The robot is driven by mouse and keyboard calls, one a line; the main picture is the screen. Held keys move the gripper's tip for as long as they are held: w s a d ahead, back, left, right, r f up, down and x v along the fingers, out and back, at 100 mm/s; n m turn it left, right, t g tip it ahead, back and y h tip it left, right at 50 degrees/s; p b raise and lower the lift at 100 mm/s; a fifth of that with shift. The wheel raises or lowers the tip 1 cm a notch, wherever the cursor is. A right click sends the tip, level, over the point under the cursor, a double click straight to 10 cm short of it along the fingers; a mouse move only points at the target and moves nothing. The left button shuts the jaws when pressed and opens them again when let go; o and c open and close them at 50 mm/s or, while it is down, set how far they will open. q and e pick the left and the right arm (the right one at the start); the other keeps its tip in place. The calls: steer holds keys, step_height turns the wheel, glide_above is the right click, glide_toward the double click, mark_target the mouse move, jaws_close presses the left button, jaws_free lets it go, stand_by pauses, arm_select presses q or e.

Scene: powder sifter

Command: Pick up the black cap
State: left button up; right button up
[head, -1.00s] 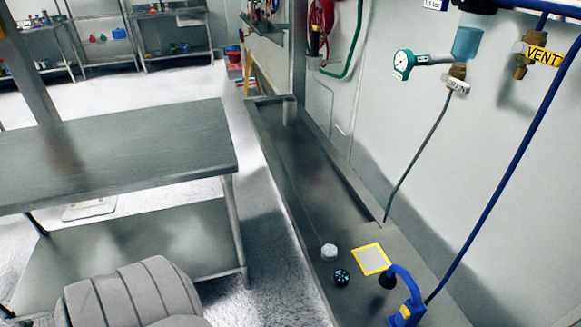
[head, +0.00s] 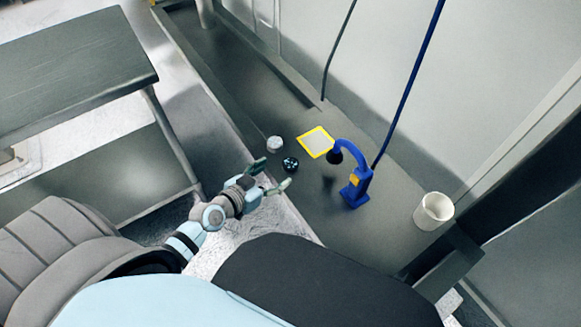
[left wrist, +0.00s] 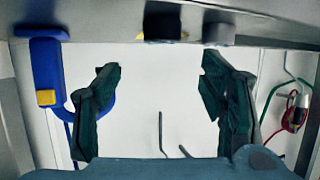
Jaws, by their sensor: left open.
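The black cap (head: 290,164) stands on the grey bench (head: 248,92), just in front of a pale grey-white cap (head: 275,144). My left gripper (head: 273,174) is open, its two green fingers spread, at the near left edge of the bench. It is short of the black cap and apart from it, with nothing between the fingers. In the left wrist view, the black cap (left wrist: 162,23) is at the top middle, above the gap between the open fingers (left wrist: 160,90). The grey-white cap (left wrist: 218,34) is beside it on the right. My right gripper is not in view.
A yellow-edged square pad (head: 316,142) lies behind the black cap. A blue stand with a curved arm (head: 356,185) is to its right, with a blue hose (head: 407,90) rising. A white cup (head: 434,211) stands farther right. The wall borders the bench.

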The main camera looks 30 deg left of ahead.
mark_target(288, 166)
arm_select(q)
steer(key=b+x, duration=0.1)
steer(key=x, duration=0.3)
steer(key=f+b+x, duration=0.1)
steer(key=x, duration=0.3)
steer(key=shift+s+a+f, duration=0.1)
steer(key=shift+a+f, duration=0.05)
steer(key=shift+s, duration=0.1)
steer(key=c, duration=1.1)
